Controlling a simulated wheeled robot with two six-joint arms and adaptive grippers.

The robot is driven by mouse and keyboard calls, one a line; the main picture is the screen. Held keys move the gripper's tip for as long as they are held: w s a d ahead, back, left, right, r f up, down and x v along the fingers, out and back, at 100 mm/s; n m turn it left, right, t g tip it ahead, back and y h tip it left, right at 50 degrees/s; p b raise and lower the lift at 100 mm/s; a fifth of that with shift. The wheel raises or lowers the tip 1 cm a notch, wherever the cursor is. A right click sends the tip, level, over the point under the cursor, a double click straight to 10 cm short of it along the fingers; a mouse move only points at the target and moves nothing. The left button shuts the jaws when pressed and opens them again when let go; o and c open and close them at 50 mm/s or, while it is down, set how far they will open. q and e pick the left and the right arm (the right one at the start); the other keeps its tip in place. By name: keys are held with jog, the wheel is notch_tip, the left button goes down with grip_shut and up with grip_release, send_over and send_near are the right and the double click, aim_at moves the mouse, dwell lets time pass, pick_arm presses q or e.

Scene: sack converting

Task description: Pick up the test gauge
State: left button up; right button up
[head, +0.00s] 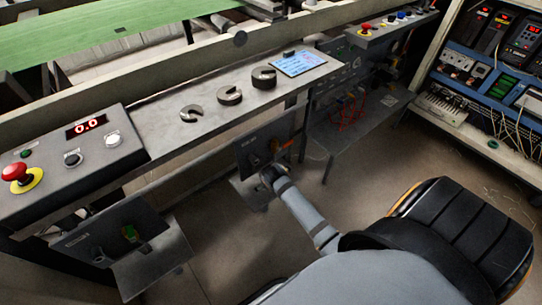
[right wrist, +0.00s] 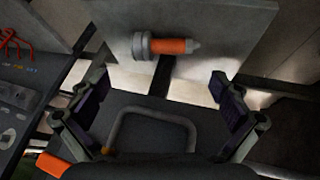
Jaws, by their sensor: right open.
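What looks like the test gauge, a rod-shaped piece with an orange grip, grey collars at one end and a pale tip (right wrist: 172,46), lies across a grey plate in the right wrist view. A small orange spot (head: 284,146) by the dark panel in the head view may be the same piece; it is too small to tell. My right gripper (right wrist: 160,98) is open and empty, its two dark fingers wide apart, with the gauge beyond them and not touching. In the head view my right arm reaches to the dark panel, its fingers not clear there. My left gripper is not in view.
A grey bent handle or bar (right wrist: 152,112) shows between the fingers. A long console holds slotted weights (head: 229,96), a blue screen (head: 299,63) and a red stop button (head: 15,171).

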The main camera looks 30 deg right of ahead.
jog(key=shift+x, duration=0.85)
jog(key=shift+b+x, duration=1)
jog(key=shift+x, duration=0.15)
jog(key=b+x, duration=0.1)
jog(key=x, duration=0.1)
jog(key=shift+w+a+f, duration=0.1)
jog(key=shift+w+f, duration=0.05)
jog(key=shift+f, duration=0.25)
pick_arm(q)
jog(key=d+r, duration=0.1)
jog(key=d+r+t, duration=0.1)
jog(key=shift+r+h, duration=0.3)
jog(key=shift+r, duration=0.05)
pick_arm(e)
jog(key=shift+r, duration=0.1)
jog(key=c, duration=1.1)
